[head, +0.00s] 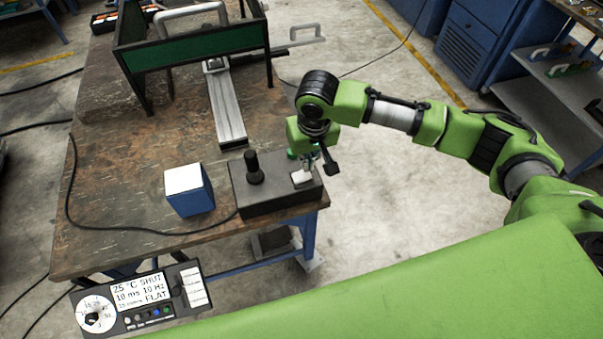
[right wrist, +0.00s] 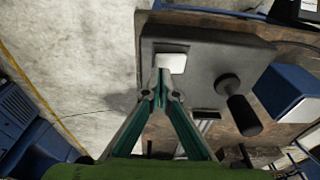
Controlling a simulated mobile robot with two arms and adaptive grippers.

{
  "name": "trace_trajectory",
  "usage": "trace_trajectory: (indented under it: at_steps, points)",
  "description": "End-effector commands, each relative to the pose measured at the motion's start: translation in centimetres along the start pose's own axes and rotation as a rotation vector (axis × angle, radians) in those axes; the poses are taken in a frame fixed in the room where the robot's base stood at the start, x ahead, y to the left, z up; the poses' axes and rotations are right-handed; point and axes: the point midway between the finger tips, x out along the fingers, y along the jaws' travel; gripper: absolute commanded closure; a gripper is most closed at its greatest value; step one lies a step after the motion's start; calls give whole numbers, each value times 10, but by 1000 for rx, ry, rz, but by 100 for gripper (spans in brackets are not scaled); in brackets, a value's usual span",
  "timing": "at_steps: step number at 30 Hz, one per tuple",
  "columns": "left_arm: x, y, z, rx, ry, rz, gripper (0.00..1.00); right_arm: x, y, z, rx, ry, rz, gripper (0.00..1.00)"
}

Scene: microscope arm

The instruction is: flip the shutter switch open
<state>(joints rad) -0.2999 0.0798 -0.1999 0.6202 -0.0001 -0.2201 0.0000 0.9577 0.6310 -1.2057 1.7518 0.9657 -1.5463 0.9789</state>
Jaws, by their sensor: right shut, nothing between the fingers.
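The grey control box (head: 281,204) stands at the near right corner of the workbench, with a black joystick on it. A white switch cap (head: 301,178) sits on its top, right of the joystick. My right gripper (head: 309,168) is over the switch, fingers pointing down. In the right wrist view the closed fingertips (right wrist: 162,78) are at the edge of the white switch cap (right wrist: 174,62); I cannot tell whether they touch it. The jaws are empty. My left gripper is out of view.
The black joystick (head: 254,168) rises close beside the switch. A blue box with a white top (head: 188,190) stands left of the control box. A metal rail (head: 227,110) and a dark green framed screen (head: 190,50) stand farther back. A cable runs across the bench.

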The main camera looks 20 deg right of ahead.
Motion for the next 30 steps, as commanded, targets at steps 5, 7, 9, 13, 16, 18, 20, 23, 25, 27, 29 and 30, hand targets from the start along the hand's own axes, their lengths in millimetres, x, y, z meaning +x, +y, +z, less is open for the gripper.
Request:
trace_trajectory:
  at_steps: [5,7,9,13,16,18,20,23,25,27,29,30]
  points:
    - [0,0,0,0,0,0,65,0,0,0,0,0,0,100]
    - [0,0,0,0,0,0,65,0,0,0,0,0,0,100]
    - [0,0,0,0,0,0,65,0,0,0,0,0,0,100]
    - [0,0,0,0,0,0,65,0,0,0,0,0,0,100]
    - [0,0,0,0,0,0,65,0,0,0,0,0,0,100]
    - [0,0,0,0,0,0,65,0,0,0,0,0,0,100]
    - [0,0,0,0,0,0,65,1,0,0,0,0,0,100]
    - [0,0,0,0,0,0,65,2,0,0,0,0,0,100]
    - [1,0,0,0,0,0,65,3,0,0,0,0,0,100]
    - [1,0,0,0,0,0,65,4,0,1,0,0,0,100]
    - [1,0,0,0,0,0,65,5,0,1,0,0,0,100]
    - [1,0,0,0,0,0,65,5,0,1,0,0,0,100]
